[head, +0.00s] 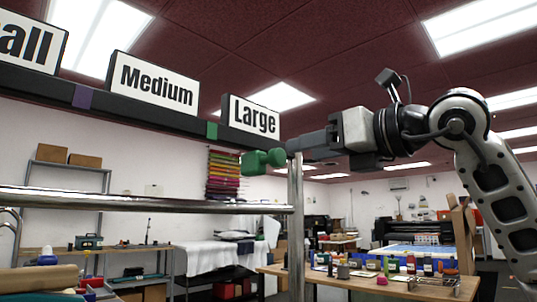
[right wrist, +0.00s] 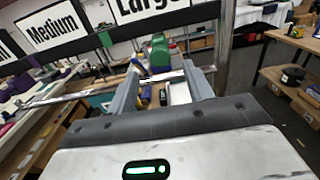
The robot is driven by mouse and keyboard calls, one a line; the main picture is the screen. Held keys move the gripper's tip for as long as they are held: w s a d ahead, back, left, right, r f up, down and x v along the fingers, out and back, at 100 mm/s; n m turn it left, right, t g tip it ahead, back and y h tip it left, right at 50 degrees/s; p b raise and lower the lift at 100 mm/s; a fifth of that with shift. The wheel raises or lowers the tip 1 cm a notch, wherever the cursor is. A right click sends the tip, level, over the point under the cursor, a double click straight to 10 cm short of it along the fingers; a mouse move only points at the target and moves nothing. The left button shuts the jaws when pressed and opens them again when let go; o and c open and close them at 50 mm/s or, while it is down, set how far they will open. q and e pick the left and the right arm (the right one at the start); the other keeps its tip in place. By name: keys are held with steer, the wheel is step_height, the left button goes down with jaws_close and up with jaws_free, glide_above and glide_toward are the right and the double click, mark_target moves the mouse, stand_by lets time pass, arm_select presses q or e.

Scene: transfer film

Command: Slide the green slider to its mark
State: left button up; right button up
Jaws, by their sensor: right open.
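The green slider (head: 262,160) is a knobbed green piece below the dark sign rail, under the "Large" sign; it also shows in the right wrist view (right wrist: 158,52). A small green mark (head: 212,130) is on the rail face, left of the slider, between the "Medium" and "Large" signs. My right gripper (head: 290,148) comes in from the right, its fingertips close to the slider's right end. In the right wrist view the jaws are apart and the slider shows between and beyond the fingertips. Whether they touch it I cannot tell. My left gripper is out of view.
The dark rail (head: 160,111) carries the size signs and a purple mark (head: 82,95) farther left. A chrome bar (head: 150,200) runs below it to an upright chrome post (head: 296,230), close under my right gripper. A table (head: 340,283) with several bottles stands behind.

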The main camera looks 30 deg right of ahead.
mark_target(268, 158)
steer(key=p+x, duration=0.2)
steer(key=x, duration=0.7)
steer(key=shift+w+a, duration=0.1)
steer(key=shift+w, duration=0.15)
steer(key=shift+w+a, duration=0.15)
steer(key=shift+w, duration=0.25)
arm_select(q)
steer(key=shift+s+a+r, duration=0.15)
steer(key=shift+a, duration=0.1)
arm_select(e)
jaws_close()
arm_select(q)
steer(key=b, duration=0.2)
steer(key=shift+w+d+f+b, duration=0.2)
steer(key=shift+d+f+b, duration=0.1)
steer(key=shift+b, duration=0.05)
arm_select(e)
steer(key=s+a, duration=0.3)
steer(key=a, duration=0.6)
steer(key=shift+s+a, duration=0.2)
steer(key=shift+a, duration=0.05)
jaws_free()
